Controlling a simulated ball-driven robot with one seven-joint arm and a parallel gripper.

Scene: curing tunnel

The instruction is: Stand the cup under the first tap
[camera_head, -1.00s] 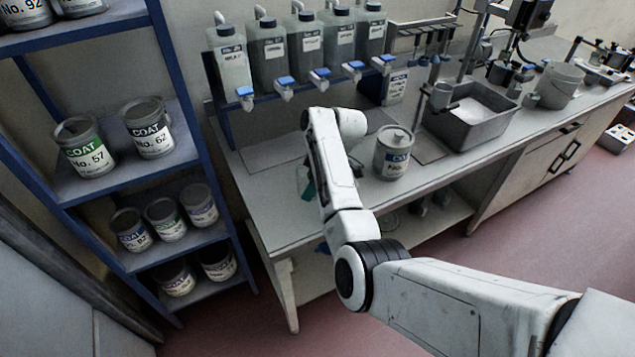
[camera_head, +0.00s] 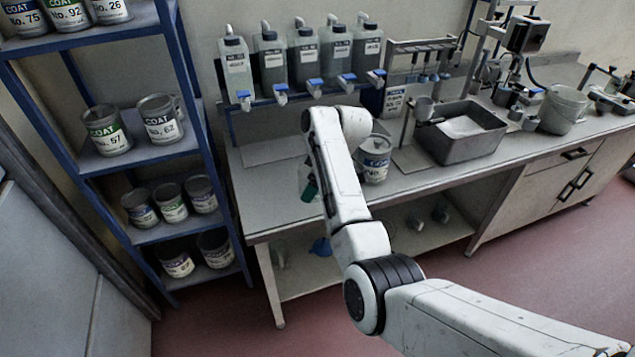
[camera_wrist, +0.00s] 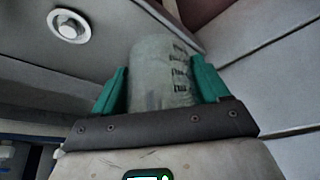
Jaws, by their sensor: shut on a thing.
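The cup (camera_wrist: 162,72) is pale and translucent with dark measuring marks. It sits between the two teal fingers of my gripper (camera_wrist: 158,88) in the wrist view, and the gripper is shut on it. In the head view my gripper (camera_head: 309,190) shows only as a bit of teal beside my white forearm, which hides most of the cup. Several taps with blue handles stand in a row under the bottles above the bench; the leftmost tap (camera_head: 243,99) is up and left of my gripper. The cup is apart from the taps.
The bench (camera_head: 255,185) is bare at its left end. A lidded can (camera_head: 376,162) stands right of my forearm, partly hidden. A grey basin (camera_head: 470,150) and a bucket (camera_head: 563,108) are further right. A blue-framed shelf (camera_head: 190,135) of coat cans stands left.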

